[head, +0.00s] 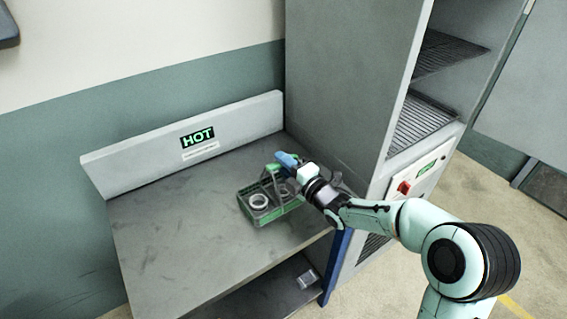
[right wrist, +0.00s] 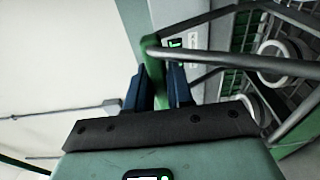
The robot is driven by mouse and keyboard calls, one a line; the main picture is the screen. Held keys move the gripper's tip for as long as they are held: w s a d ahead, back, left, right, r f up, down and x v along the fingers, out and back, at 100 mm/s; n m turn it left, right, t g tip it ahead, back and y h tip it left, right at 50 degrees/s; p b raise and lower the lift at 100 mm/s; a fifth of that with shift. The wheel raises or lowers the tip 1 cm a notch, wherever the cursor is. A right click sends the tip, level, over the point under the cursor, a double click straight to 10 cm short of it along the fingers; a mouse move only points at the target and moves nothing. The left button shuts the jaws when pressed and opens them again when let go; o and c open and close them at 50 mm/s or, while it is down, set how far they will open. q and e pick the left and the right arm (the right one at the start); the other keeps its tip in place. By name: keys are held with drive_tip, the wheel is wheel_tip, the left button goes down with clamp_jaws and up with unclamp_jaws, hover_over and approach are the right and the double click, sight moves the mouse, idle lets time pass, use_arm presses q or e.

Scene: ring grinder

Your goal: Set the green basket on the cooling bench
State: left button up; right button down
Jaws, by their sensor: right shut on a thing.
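The green basket (head: 262,215) is at the right part of the cooling bench (head: 170,240), near the bench's right front edge. Pale rings lie in it, one plainly visible (head: 259,201). I cannot tell whether its base touches the bench top. My right gripper (head: 287,161) is shut on the basket's green handle, above the basket. In the right wrist view the two blue fingers (right wrist: 154,90) close around the green handle bar (right wrist: 151,60), and the basket's wire side with rings (right wrist: 275,65) shows at the right. My left gripper is not in view.
A tall grey cabinet (head: 340,80) with open wire racks (head: 425,120) stands right beside the bench. A backboard with a HOT sign (head: 197,138) runs along the bench's rear. The left and middle of the bench top are clear. A lower shelf (head: 265,290) lies below.

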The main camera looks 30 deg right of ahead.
drive_tip(key=shift+r, duration=0.1)
drive_tip(key=c, duration=1)
unclamp_jaws()
drive_tip(key=shift+f, duration=0.2)
drive_tip(key=shift+r, duration=0.15)
drive_tip(key=s+d, duration=0.2)
drive_tip(key=s, duration=1)
drive_tip(key=shift+b, duration=0.45)
drive_tip(key=shift+w, duration=0.1)
